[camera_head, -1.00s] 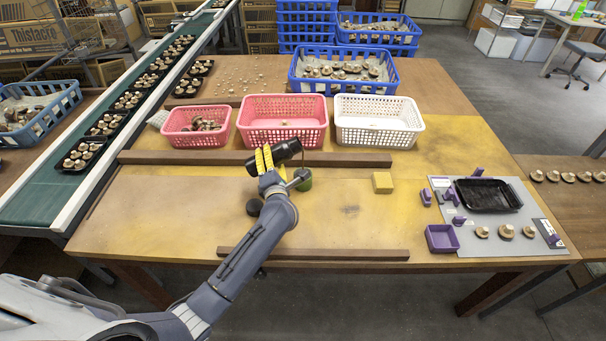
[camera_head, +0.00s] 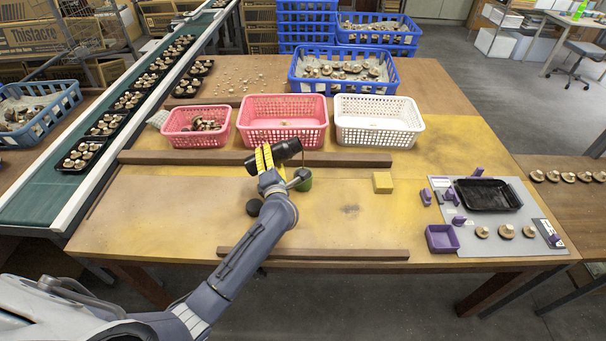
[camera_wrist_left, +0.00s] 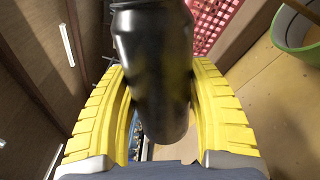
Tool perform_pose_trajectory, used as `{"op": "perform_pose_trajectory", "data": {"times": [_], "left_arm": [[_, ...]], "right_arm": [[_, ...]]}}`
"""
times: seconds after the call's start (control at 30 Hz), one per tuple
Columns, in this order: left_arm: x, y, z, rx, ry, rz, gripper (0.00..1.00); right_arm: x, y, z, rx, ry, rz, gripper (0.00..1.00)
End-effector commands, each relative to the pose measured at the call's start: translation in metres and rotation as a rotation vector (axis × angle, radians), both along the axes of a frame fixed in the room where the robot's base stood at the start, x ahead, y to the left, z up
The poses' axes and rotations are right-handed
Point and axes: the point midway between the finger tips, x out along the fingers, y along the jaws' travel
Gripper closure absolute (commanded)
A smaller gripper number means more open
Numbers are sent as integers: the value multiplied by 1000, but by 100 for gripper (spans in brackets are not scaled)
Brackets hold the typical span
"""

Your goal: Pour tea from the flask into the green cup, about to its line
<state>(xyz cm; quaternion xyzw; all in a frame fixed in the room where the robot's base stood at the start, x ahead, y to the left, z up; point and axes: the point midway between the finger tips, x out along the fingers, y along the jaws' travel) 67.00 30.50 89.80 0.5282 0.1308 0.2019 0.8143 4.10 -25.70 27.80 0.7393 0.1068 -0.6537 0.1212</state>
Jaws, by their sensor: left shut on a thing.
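My left gripper (camera_head: 265,160), with yellow fingers, is shut on the black flask (camera_head: 287,150) above the table. The flask is tilted, its mouth end to the right. In the left wrist view the flask (camera_wrist_left: 152,70) sits between both yellow fingers. The green cup (camera_head: 304,182) stands on the table below the flask's mouth, partly behind my wrist. A thin brown stream runs from the mouth down towards the cup. The cup (camera_wrist_left: 290,40) is cut off at the top right of the wrist view; its line and level cannot be made out. My right gripper is out of view.
A dark round piece (camera_head: 254,207) lies left of my forearm. A yellow block (camera_head: 382,182) lies right of the cup. Wooden bars (camera_head: 200,158) cross the table behind and in front (camera_head: 340,254). Pink (camera_head: 283,133) and white (camera_head: 378,135) baskets stand behind.

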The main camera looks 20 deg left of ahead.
Motion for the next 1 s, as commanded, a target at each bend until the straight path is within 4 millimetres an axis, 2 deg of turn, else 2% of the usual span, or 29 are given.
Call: {"op": "perform_pose_trajectory", "data": {"times": [1.0], "left_arm": [[0,1,6,32,12,0,91]], "right_arm": [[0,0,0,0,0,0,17]]}}
